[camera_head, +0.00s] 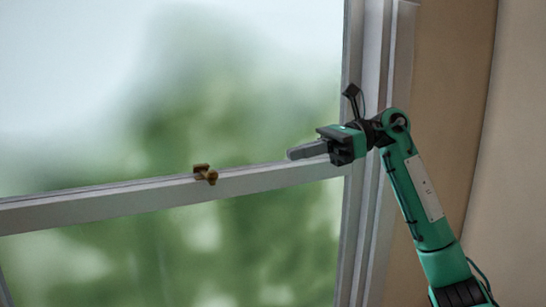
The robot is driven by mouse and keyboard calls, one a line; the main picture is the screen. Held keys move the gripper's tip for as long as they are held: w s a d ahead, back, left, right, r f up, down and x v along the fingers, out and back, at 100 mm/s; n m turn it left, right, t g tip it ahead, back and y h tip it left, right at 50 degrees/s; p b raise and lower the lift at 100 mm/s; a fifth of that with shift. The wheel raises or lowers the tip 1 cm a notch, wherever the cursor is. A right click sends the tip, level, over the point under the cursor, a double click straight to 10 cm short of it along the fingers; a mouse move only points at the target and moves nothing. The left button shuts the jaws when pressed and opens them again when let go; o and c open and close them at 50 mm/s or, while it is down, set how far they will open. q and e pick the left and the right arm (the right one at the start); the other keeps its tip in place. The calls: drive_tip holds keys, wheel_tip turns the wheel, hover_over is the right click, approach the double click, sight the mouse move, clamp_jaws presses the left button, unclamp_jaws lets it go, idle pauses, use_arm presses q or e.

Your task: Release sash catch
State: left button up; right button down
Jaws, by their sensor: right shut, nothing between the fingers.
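The brass-brown sash catch (205,174) sits on top of the window's white meeting rail (110,197), left of the middle of the head view. My right gripper (291,154) comes in from the right and points left along the rail. Its fingers are shut and empty. The fingertips are just above the rail, clearly apart from the catch and to its right. The catch's fine shape is too small to tell. My left gripper is not in view.
The white window frame (372,110) stands upright at the right, behind my right wrist. A tan wall (440,90) and a paler surface lie further right. Glass panes with blurred greenery fill the space above and below the rail. The rail between gripper and catch is clear.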

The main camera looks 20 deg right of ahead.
drive_tip(key=p+x, duration=0.6)
drive_tip(key=x, duration=0.6)
drive_tip(key=shift+a, duration=0.35)
drive_tip(key=shift+w+f, duration=0.1)
